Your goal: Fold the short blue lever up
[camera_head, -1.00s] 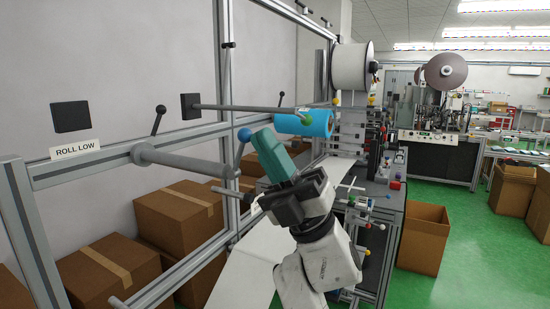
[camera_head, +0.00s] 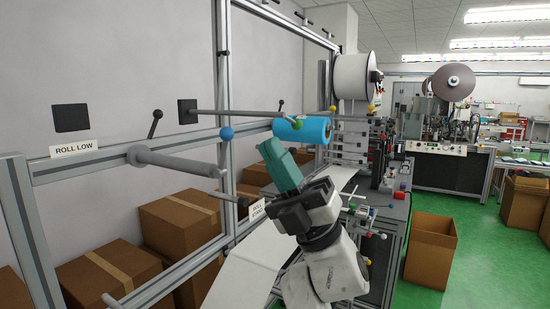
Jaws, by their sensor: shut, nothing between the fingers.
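The short blue lever has a blue ball (camera_head: 226,134) on a thin stem. It stands nearly upright, ball up, at the right end of the lower grey roll bar (camera_head: 175,160). My gripper (camera_head: 272,148) is to the right of the lever, with a clear gap between them in the picture. Its teal fingers are shut and empty, pointing up and left. How far apart they are in depth I cannot tell.
A metal frame (camera_head: 227,70) stands behind the lever. Cardboard boxes (camera_head: 180,232) sit behind the frame. A machine (camera_head: 352,120) stands to the right.

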